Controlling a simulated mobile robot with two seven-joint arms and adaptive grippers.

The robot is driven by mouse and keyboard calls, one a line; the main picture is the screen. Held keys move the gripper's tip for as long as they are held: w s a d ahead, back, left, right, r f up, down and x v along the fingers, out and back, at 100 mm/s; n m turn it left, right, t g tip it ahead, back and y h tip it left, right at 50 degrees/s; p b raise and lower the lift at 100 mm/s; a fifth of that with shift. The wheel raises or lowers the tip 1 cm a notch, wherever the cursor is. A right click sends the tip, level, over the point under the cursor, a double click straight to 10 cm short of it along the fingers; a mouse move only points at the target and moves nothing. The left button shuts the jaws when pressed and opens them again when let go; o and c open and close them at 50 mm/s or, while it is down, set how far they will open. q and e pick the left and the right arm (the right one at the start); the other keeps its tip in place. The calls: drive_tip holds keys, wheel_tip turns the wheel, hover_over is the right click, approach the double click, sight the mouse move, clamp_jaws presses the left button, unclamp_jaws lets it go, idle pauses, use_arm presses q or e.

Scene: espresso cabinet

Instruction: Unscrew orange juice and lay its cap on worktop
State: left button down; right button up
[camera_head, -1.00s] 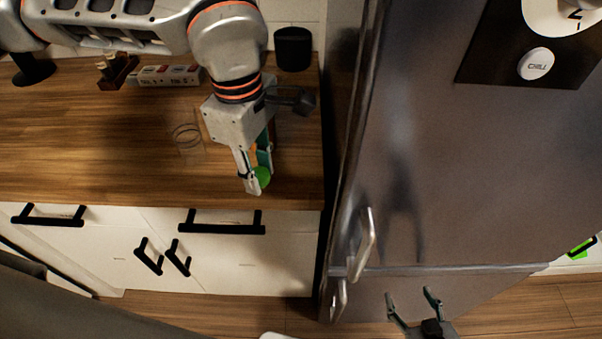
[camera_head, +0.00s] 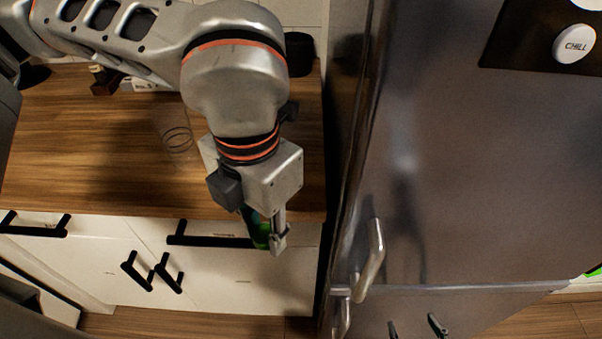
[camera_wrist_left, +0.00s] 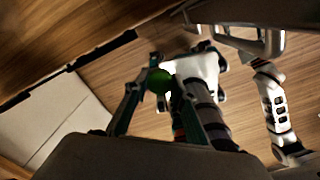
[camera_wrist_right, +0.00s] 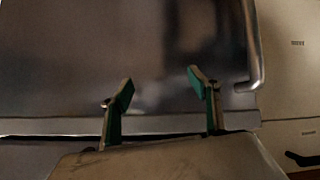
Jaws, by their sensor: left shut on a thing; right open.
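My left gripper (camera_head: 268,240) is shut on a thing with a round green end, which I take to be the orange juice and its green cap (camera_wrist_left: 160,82). The green shows between the fingertips, just in front of the worktop's front edge in the head view. The rest of the bottle is hidden by the fingers and wrist, so I cannot tell whether the cap is screwed on. The wooden worktop (camera_head: 90,150) lies behind it. My right gripper (camera_head: 415,330) is open and empty in front of the fridge; its two fingers stand apart in the right wrist view (camera_wrist_right: 160,100).
A clear glass (camera_head: 177,138) stands on the worktop, left of my left arm. A black canister (camera_head: 298,55) is at the back. The steel fridge (camera_head: 470,190) with its handle (camera_head: 370,262) borders the worktop on the right. The worktop's left front is bare.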

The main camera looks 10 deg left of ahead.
use_arm(q)
drive_tip(key=w, duration=0.5)
drive_tip(key=w+d+p, duration=0.1)
drive_tip(key=w, duration=1)
drive_tip(key=shift+w+d, duration=0.2)
drive_tip(key=shift+w, duration=0.2)
drive_tip(key=shift+w+f, duration=0.1)
drive_tip(key=shift+w, duration=0.15)
drive_tip(key=shift+f, duration=1.65)
drive_tip(key=shift+f, duration=0.15)
drive_tip(key=c, duration=1.7)
unclamp_jaws()
wheel_tip(320, 180, up, 12)
drive_tip(key=shift+r+p, duration=0.2)
drive_tip(key=shift+p, duration=0.2)
